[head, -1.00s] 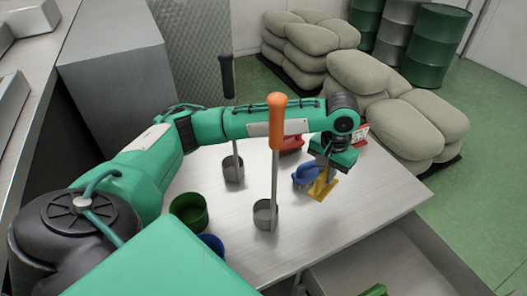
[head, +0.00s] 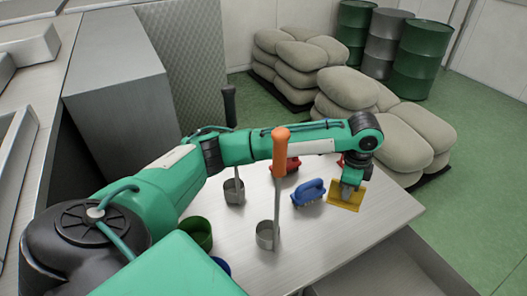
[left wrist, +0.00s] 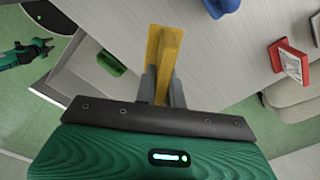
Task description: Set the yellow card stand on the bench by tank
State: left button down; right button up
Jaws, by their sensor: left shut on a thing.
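My left gripper (head: 350,182) is shut on the yellow card stand (head: 345,198), low over the right part of the pale bench (head: 335,240). The left wrist view shows the stand (left wrist: 155,45) upright between the two grey fingers (left wrist: 162,88). I cannot tell whether its base touches the bench. A blue brush-like thing (head: 309,192) lies just left of the stand, apart from it. Which thing is the tank is not clear. A small green and dark arm part (left wrist: 30,47), perhaps my right gripper, shows at the left edge of the left wrist view; its jaws are unreadable.
An orange-handled dipper (head: 279,165), a dark-handled dipper (head: 235,189) and a green cup (head: 198,233) stand left on the bench. A red thing (head: 286,166) lies behind; a red framed card (left wrist: 289,62) stands nearby. Sacks (head: 400,135) lie beyond the bench. The front right bench is bare.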

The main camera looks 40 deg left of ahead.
pick_arm(q)
jog(key=r+m+p, duration=0.1)
jog(key=m, duration=0.1)
jog(key=w+r+m+p, duration=0.1)
jog(key=m, duration=0.1)
jog(key=d+r+m+p, duration=0.1)
jog(key=m, duration=0.1)
jog(key=shift+w+m+p, duration=0.35)
jog(key=shift+w+m, duration=0.05)
jog(key=w+d+r+m+p, duration=0.1)
jog(key=w+r+m+p, duration=0.15)
jog(key=m+p, duration=0.45)
jog(key=w+d+r+m+p, duration=0.1)
jog(key=r+m+p, duration=0.25)
jog(key=m, duration=0.85)
jog(key=b, duration=1.2)
send_near(353, 219)
notch_tip(353, 219, down, 4)
jog(key=b, duration=0.3)
jog(key=shift+w+r, duration=0.15)
